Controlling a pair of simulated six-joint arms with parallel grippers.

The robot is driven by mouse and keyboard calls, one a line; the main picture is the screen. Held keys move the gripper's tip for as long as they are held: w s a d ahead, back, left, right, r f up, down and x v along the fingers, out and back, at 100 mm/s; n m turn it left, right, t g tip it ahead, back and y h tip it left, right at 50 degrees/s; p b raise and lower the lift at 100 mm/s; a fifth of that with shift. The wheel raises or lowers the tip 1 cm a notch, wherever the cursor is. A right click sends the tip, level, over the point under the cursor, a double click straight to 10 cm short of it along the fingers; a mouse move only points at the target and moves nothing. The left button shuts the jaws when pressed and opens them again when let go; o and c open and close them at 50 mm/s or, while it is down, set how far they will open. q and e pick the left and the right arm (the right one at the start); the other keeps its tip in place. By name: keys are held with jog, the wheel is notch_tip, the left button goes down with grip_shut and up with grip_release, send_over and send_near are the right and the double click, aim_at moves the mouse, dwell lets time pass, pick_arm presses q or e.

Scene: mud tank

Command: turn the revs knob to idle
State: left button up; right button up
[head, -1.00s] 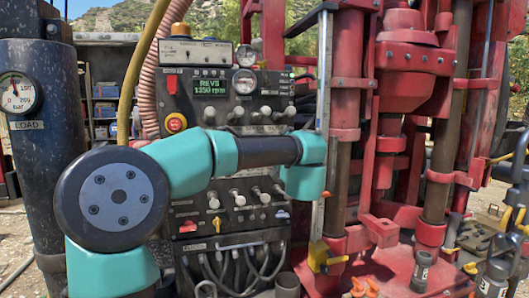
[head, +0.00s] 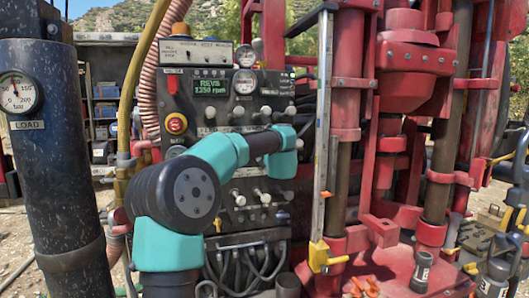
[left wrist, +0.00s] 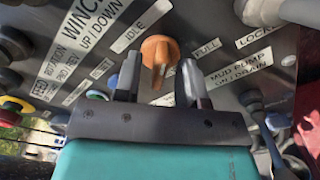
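An orange knob (left wrist: 158,52), with a raised ridge across it, sits on the dark control panel in the left wrist view. An IDLE label (left wrist: 141,25) is at its upper left and a FULL label (left wrist: 207,48) at its right. My left gripper (left wrist: 160,66) is open, its two dark fingers on either side of the knob, with visible gaps. In the head view the teal wrist hides the gripper and the knob. The panel display (head: 210,87) reads REVS 1250 rpm. My right gripper is not in view.
Several levers (head: 238,111) stick out of the panel close to my arm. A red stop button (head: 176,124) is at the panel's left. A vertical rail with a yellow clamp (head: 320,257) and red rig columns stand to the right. Cables hang below the panel.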

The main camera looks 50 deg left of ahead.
pick_arm(q)
jog(key=shift+w+a, duration=0.1)
jog(key=shift+a, duration=0.1)
grip_shut()
dwell(0.3)
jog(key=shift+n, duration=0.5)
jog(key=n, duration=0.9)
dwell(0.4)
